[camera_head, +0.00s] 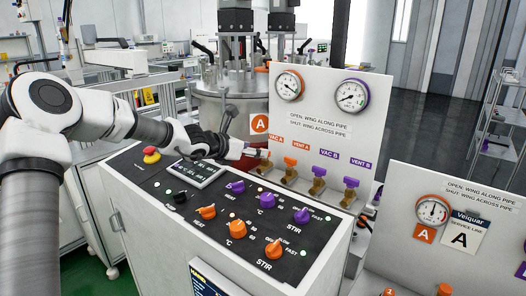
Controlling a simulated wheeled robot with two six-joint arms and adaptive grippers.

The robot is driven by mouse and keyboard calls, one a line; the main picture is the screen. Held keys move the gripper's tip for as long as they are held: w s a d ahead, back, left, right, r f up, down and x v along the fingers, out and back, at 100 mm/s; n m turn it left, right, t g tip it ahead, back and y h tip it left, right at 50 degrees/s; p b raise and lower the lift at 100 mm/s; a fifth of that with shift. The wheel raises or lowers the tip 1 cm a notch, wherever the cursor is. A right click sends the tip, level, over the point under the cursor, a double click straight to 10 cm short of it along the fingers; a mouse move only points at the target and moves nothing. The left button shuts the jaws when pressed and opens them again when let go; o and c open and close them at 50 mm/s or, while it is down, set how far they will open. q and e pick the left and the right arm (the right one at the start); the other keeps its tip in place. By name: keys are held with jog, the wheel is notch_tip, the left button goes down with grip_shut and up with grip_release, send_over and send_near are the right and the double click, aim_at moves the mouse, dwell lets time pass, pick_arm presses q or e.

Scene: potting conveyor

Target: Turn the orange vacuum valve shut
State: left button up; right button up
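The orange vacuum valve (266,154), under the "VAC A" label, is the leftmost in a row on the upright white panel (325,100). My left gripper (254,152) reaches in from the left, with its fingertips at this valve's wing. The fingertips and wing overlap, so I cannot tell whether they touch, whether the gripper is shut on it, or how the wing is turned. The orange "VENT A" valve (290,163) is just to the right of it. My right gripper is not in view.
Purple "VAC B" (319,172) and "VENT B" (351,183) valves continue the row. Below my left arm is a black control panel (180,226) with orange and purple knobs and a red button (151,154). A metal vessel (232,100) stands behind. A second panel (400,205) is at right.

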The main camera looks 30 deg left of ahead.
pick_arm(q)
jog(key=x, duration=0.1)
jog(key=p+x, duration=0.1)
jog(key=x, duration=0.2)
jog(key=shift+w+d+r, duration=0.15)
jog(key=shift+w+d, duration=0.15)
jog(key=shift+w, duration=0.05)
jog(key=shift+w+d, duration=0.15)
jog(key=shift+d, duration=0.05)
jog(key=shift+a, duration=0.2)
jog(key=shift+a+f, duration=0.1)
jog(key=shift+f, duration=0.1)
jog(key=shift+c, duration=1.3)
jog(key=c, duration=0.6)
jog(key=shift+r, duration=0.1)
jog(key=c, duration=0.3)
jog(key=y+b, duration=0.1)
jog(key=b, duration=0.5)
jog(key=shift+f+n, duration=0.35)
jog(key=shift+n, duration=0.05)
jog(key=shift+r+b, duration=0.3)
jog(key=shift+b, duration=0.1)
